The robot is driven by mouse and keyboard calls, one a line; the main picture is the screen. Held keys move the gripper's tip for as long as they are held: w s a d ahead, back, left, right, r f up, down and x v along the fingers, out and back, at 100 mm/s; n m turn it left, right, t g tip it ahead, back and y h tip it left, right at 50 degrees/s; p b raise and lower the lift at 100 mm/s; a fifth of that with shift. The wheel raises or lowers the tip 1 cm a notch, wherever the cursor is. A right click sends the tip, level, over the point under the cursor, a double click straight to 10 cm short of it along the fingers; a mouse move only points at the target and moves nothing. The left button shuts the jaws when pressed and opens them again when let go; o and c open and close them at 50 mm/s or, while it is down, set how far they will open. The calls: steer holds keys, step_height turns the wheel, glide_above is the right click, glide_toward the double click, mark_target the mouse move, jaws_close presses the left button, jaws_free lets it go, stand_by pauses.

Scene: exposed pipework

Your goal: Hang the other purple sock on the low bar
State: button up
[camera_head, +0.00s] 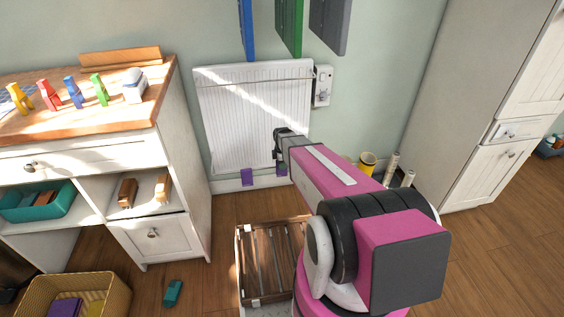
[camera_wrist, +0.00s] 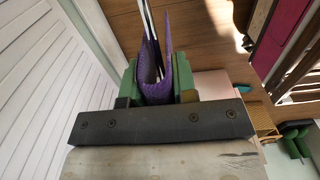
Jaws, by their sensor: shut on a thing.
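My gripper (camera_head: 279,160) is low in front of the white radiator (camera_head: 235,125). In the wrist view its green fingers (camera_wrist: 156,88) are shut on a purple sock (camera_wrist: 152,70). That sock is folded, with a flap on either side of a thin light-and-dark bar (camera_wrist: 150,35). Whether it bears on the bar is hard to tell. In the head view the sock shows just under my gripper (camera_head: 281,171). Another purple sock (camera_head: 246,177) hangs to its left near the radiator's bottom edge. The low bar is hardly distinct in the head view.
A white cabinet (camera_head: 130,170) with a wooden top stands at left. A slatted wooden rack (camera_head: 268,262) is on the floor below my arm. A yellow basket (camera_head: 105,285) holds purple and yellow cloth. A tall white cupboard (camera_head: 470,110) stands at right. Blue, green and grey panels hang above.

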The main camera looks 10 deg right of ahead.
steer(key=shift+f, duration=1.5)
steer(key=o, duration=1)
steer(key=shift+r, duration=0.1)
